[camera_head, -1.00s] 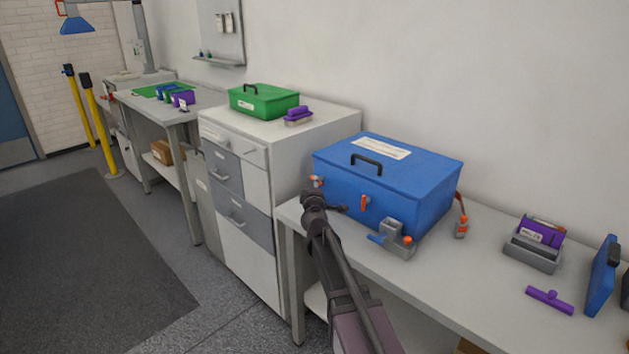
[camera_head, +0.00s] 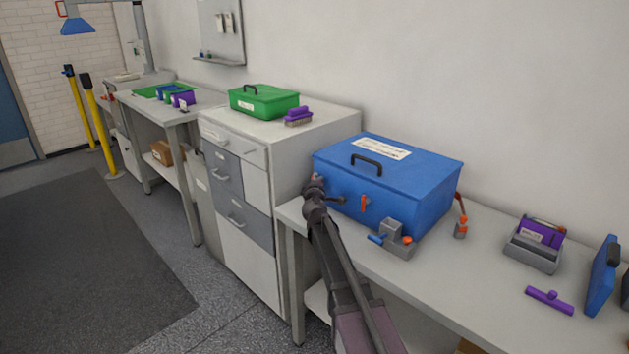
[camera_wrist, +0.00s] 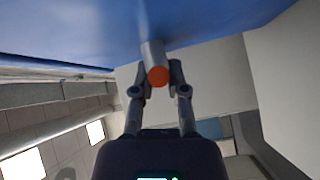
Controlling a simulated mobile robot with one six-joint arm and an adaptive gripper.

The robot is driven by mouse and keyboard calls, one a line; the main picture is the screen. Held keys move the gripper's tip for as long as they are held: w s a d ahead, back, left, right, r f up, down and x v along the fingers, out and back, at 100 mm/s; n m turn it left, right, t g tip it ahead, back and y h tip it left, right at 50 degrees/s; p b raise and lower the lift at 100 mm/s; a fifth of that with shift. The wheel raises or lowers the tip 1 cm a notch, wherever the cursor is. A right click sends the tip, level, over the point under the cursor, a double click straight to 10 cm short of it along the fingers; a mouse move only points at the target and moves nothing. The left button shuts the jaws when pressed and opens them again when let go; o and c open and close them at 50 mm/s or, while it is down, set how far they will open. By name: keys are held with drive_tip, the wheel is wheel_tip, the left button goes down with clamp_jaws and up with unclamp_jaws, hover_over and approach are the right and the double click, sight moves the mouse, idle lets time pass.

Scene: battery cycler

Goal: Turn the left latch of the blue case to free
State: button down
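The blue case (camera_head: 400,190) stands shut on the table, with a black handle and white label on its lid. My gripper (camera_head: 316,182) is at the left end of its front face and hides the left latch in the head view. In the wrist view, the left latch (camera_wrist: 157,74) is a grey peg with an orange end, jutting from the blue case wall (camera_wrist: 90,30). My gripper's fingers (camera_wrist: 161,78) stand on either side of the peg, spread and close to it. I cannot make out firm contact. A second orange latch (camera_head: 364,203) hangs upright on the front face.
A grey block fixture (camera_head: 398,240) with blue and orange parts stands before the case. An orange-ended piece (camera_head: 460,228) is at its right. A grey holder (camera_head: 533,252) and a purple tool (camera_head: 549,298) lie farther right. A drawer cabinet (camera_head: 250,190) stands left.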

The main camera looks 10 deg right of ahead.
drive_tip(key=shift+d+f+n+g+p, duration=0.1)
drive_tip(key=shift+n+g+p, duration=0.65)
drive_tip(key=shift+p, duration=0.35)
idle(0.4)
drive_tip(key=c, duration=0.7)
unclamp_jaws()
drive_tip(key=shift+m+t+b, duration=0.75)
drive_tip(key=shift+b, duration=0.4)
